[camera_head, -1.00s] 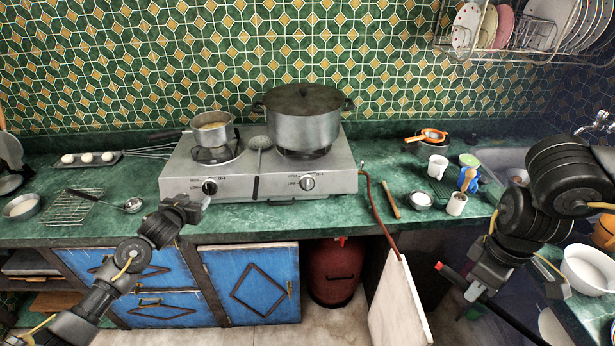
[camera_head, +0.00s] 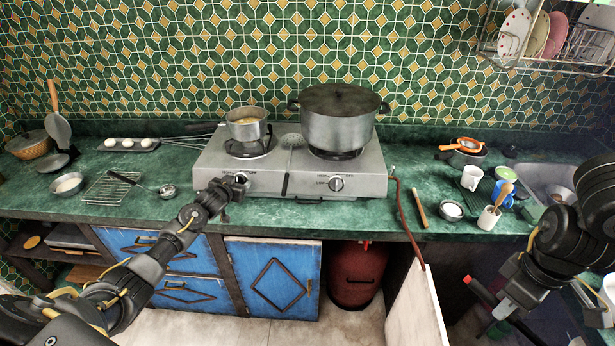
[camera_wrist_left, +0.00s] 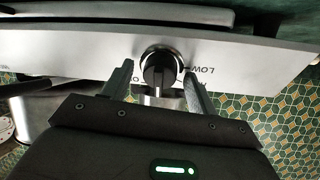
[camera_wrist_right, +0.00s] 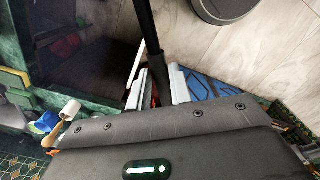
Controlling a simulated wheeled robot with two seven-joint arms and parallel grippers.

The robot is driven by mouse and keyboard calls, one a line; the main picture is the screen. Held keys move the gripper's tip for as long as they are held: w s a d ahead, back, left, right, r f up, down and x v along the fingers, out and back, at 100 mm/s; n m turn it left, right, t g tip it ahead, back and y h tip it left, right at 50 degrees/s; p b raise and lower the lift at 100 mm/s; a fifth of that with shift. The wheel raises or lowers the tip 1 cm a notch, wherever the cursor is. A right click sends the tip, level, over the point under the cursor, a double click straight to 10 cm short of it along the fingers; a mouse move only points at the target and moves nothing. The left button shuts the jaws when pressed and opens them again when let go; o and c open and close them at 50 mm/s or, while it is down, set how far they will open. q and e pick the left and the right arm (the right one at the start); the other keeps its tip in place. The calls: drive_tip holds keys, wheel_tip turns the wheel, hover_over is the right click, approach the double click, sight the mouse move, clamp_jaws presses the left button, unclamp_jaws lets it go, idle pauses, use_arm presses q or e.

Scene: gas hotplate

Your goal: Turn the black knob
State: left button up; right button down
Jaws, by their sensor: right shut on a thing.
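The black knob (camera_wrist_left: 160,68) is on the front panel of the silver gas hotplate (camera_head: 365,184). My left gripper (camera_wrist_left: 159,76) is open, with one finger on each side of the knob; I cannot tell whether they touch it. In the head view the left gripper (camera_head: 238,187) is at the hotplate's left knob and partly hides it. A second knob (camera_head: 336,184) is on the right of the panel. My right gripper (camera_wrist_right: 160,84) is shut on a black rod (camera_wrist_right: 149,30), low at the right, away from the hotplate.
A small pot (camera_head: 246,127) and a large lidded pot (camera_head: 340,130) stand on the burners. A wire rack (camera_head: 108,189) and a small strainer (camera_head: 168,190) lie to the left. A hose (camera_head: 403,215) runs down at the right. Cups and utensils stand further right on the counter.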

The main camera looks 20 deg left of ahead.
use_arm(q)
drive_tip(key=c, duration=0.9)
drive_tip(key=shift+c, duration=0.2)
